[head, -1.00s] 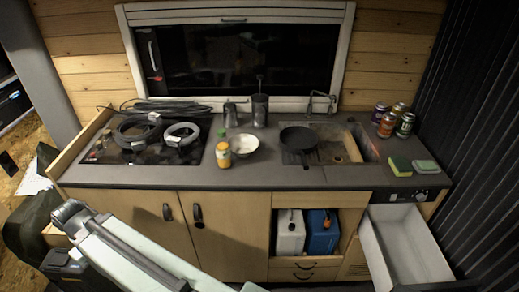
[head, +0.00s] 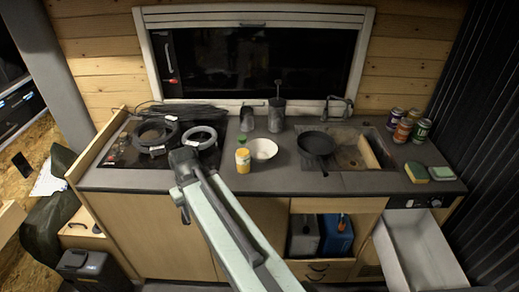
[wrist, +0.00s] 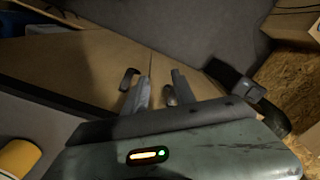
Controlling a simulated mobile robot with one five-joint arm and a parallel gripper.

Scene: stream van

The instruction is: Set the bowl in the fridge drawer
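The white bowl (head: 263,149) stands upright on the counter, left of the black pan. It looks empty. The fridge drawer (head: 394,262) is pulled out at the lower right; its white inside looks empty. My gripper (head: 183,160) is at the counter's front edge, left of the bowl and apart from it. In the wrist view my gripper (wrist: 158,90) has its two fingers apart with nothing held between them. Cabinet doors and dark handles show beyond the fingers. The bowl is not in the wrist view.
A yellow-orange jar (head: 243,160) stands close left of the bowl; it also shows in the wrist view (wrist: 16,160). The pan (head: 316,144) is to the right. Cans (head: 403,130), a sponge (head: 417,172) and cable coils (head: 199,138) are also on the counter.

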